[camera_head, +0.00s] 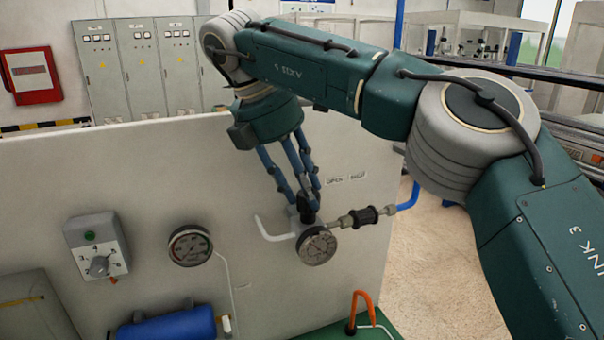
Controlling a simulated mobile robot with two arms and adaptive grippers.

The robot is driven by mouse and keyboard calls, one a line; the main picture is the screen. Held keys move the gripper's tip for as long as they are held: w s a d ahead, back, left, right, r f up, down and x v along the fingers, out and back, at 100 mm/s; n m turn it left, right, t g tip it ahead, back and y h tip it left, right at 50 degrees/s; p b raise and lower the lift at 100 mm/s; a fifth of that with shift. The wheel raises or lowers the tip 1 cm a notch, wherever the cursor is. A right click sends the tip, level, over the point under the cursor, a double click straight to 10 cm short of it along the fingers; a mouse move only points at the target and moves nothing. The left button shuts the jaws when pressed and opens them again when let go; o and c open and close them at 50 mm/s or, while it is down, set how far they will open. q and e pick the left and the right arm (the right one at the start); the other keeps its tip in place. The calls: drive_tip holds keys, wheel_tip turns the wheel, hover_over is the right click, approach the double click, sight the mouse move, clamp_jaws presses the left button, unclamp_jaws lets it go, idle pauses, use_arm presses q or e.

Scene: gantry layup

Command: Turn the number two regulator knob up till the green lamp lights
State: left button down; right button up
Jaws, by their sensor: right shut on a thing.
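My right gripper (310,196) reaches down from above with its blue fingers shut on a black regulator knob (307,212). The fingers cover part of the knob. The knob sits above a round gauge (317,245) on a pipe fitting at the panel's right part; its needle is too small to read. A grey box (96,230) on the panel's left carries a small green lamp (89,236), which looks dull green; I cannot tell whether it is lit. Below the lamp is a numbered selector dial (99,265). My left gripper is not in view.
The pale panel (150,180) bears a second gauge (190,245) and a blue cylinder (168,325). A pipe with a black fitting (363,215) runs right from the regulator. An orange hook-shaped part (362,308) stands below. Open floor (440,270) lies right of the panel.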

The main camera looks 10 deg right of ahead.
drive_tip(key=shift+w+d+r+m+g+p, duration=0.15)
drive_tip(key=shift+m+g+p, duration=0.1)
drive_tip(key=shift+m+p, duration=0.4)
drive_tip(key=shift+d+r+m+g+p, duration=0.15)
drive_tip(key=shift+m+g+p, duration=0.1)
drive_tip(key=shift+m+p, duration=0.35)
drive_tip(key=shift+a, duration=0.1)
drive_tip(key=shift+f, duration=0.1)
drive_tip(key=o, duration=1.1)
drive_tip(key=shift+f, duration=0.1)
drive_tip(key=shift+s+d, duration=0.2)
drive_tip(key=shift+w+a+f, duration=0.1)
drive_tip(key=shift+a, duration=0.15)
